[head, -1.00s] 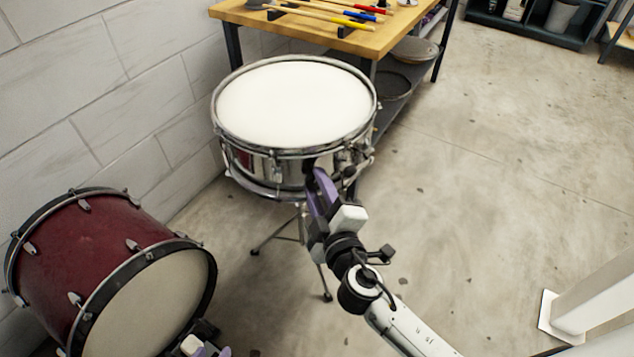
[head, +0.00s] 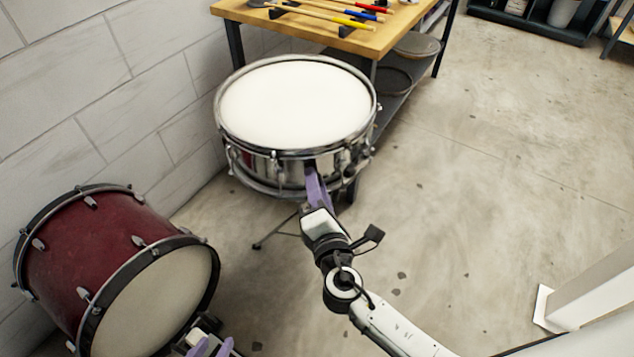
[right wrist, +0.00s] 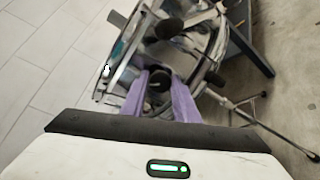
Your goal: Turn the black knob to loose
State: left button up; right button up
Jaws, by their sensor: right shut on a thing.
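The silver snare drum (head: 295,105) stands on its stand with its white head up. In the right wrist view, a black knob (right wrist: 159,79) on the drum's side sits between the purple fingers of my right gripper (right wrist: 157,72), which is shut on it. In the head view, my right gripper (head: 313,170) reaches the near side of the drum's shell and hides the knob. My left gripper (head: 212,346) is at the bottom edge, partly cut off, with its two purple fingers apart and empty.
A dark red bass drum (head: 100,225) lies at the lower left by the wall. A wooden bench (head: 375,40) with mallets stands behind the snare. Other black parts (right wrist: 168,28) sit near the gripped knob.

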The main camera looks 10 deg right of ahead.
jog(key=n+p, duration=0.1)
jog(key=n, duration=0.4)
jog(key=n+h+p, duration=0.1)
jog(key=n, duration=0.4)
jog(key=shift+a+f+n+t, duration=0.1)
jog(key=shift+a+n+t, duration=0.05)
jog(key=shift+n+t, duration=0.2)
dwell(0.5)
jog(key=o, duration=1.1)
jog(key=shift+c, duration=0.2)
